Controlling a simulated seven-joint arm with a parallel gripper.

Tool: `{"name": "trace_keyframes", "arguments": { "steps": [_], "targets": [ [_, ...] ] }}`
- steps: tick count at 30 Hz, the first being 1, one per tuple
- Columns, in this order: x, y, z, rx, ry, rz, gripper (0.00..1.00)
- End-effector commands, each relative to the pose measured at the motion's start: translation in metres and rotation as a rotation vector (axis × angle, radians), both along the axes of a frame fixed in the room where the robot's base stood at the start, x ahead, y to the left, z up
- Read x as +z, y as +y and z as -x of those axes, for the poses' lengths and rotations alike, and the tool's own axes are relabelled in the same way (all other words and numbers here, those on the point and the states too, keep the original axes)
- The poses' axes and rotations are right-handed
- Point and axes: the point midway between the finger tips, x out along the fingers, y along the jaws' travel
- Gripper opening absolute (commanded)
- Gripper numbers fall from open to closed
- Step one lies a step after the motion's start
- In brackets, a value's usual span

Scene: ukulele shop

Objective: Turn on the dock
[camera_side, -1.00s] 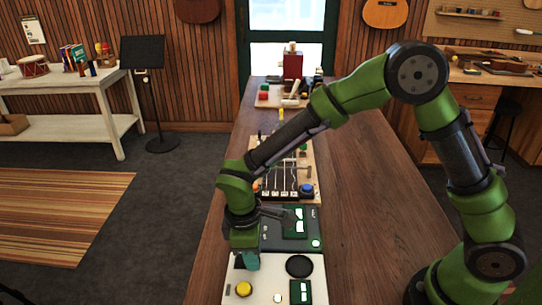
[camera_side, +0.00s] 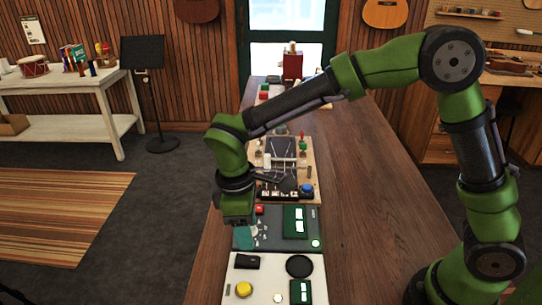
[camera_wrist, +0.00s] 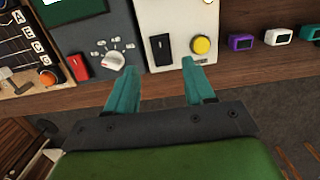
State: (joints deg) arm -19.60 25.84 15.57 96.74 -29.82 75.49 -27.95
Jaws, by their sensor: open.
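No readable label tells which unit is the dock. A white panel (camera_side: 268,275) at the near end of the bench carries a black switch (camera_side: 246,262), a yellow button (camera_side: 244,289), a black disc (camera_side: 299,266), a green display and a pale round spot (camera_side: 278,297). Behind it, a dark grey panel (camera_side: 272,241) has a red switch (camera_side: 259,210), a green display (camera_side: 295,222) and a pale green round light (camera_side: 315,243). In the wrist view, my open, empty gripper (camera_wrist: 162,88) has its teal fingers apart, with the black switch (camera_wrist: 160,48) beyond the gap.
The grey panel's white knob (camera_wrist: 115,60) lies beyond the left finger in the wrist view. A wooden board (camera_side: 306,172) with strings and a blue button stands behind the panels. Small coloured boxes (camera_wrist: 278,37) lie at right. The bench's right side is clear.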

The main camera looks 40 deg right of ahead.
Motion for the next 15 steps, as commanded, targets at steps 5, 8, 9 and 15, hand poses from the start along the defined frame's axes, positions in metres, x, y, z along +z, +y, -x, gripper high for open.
{"name": "trace_keyframes", "arguments": {
  "steps": [5, 8, 9, 15],
  "targets": [
    [0.043, 0.004, -0.003, 0.000, -0.004, -0.002, 0.53],
    [0.061, 0.005, -0.004, 0.000, -0.004, -0.002, 0.53],
    [0.067, 0.005, -0.005, 0.000, -0.003, -0.001, 0.53],
    [0.084, 0.006, -0.006, 0.002, -0.001, 0.000, 0.53]
  ]
}}
